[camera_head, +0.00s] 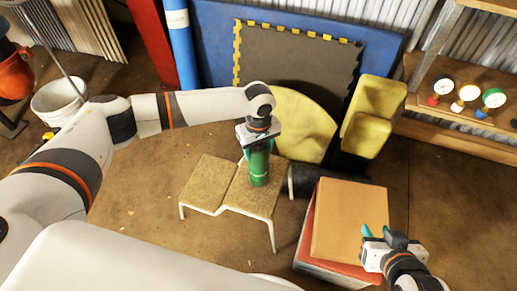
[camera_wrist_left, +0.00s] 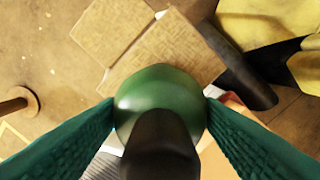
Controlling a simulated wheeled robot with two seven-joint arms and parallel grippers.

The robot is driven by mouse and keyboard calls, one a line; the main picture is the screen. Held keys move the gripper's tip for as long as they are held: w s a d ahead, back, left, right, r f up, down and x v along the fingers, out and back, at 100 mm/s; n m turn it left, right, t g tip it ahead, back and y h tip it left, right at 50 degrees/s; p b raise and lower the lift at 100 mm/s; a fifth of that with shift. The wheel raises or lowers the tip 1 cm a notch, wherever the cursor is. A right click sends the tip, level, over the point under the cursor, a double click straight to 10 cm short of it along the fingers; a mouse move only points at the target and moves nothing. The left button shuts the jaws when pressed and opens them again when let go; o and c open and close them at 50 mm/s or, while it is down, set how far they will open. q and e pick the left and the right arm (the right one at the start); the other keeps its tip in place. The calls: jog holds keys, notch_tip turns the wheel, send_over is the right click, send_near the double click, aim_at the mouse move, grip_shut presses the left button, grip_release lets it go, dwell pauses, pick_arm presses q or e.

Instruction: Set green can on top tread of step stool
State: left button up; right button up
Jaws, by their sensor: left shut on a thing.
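The green can (camera_head: 259,168) is upright in my left gripper (camera_head: 258,147), whose teal fingers close on its upper part. In the left wrist view the can (camera_wrist_left: 160,88) sits between both fingers, partly covered by a dark rounded shape. The step stool has two tan treads on a white frame. The can stands over the right, seemingly higher tread (camera_head: 247,201); I cannot tell whether its base touches. The left tread (camera_head: 207,184) is bare. My right gripper (camera_head: 375,231) is by the box stack at lower right, its two teal fingers apart and empty.
A stack of boxes (camera_head: 345,215) stands right of the stool, with a dark cylinder (camera_head: 302,181) beside it. Yellow foam pieces (camera_head: 302,122) and a dark mat (camera_head: 295,70) are behind. A shelf with gauges (camera_head: 468,93) is at right, a white bucket (camera_head: 60,102) at left.

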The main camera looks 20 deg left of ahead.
pick_arm(q)
jog(key=o, duration=1.6)
jog(key=shift+f, duration=0.1)
pick_arm(e)
jog(key=shift+s+d+f, duration=0.1)
jog(key=shift+s+f, duration=0.05)
jog(key=shift+s, duration=0.1)
pick_arm(q)
jog(key=shift+r, duration=0.25)
notch_tip(320, 180, up, 5)
jog(key=shift+p, duration=1.1)
notch_tip(320, 180, up, 6)
jog(key=shift+r+p, duration=0.1)
jog(key=shift+p, duration=0.95)
jog(key=shift+r, duration=0.3)
pick_arm(e)
jog(key=s+d+f+g+h, duration=0.1)
jog(key=s+d+g, duration=0.1)
jog(key=s+g, duration=0.3)
jog(key=s, duration=0.3)
jog(key=shift+d+f+g, duration=0.2)
jog(key=shift+d+g, duration=0.1)
jog(key=shift+d, duration=0.05)
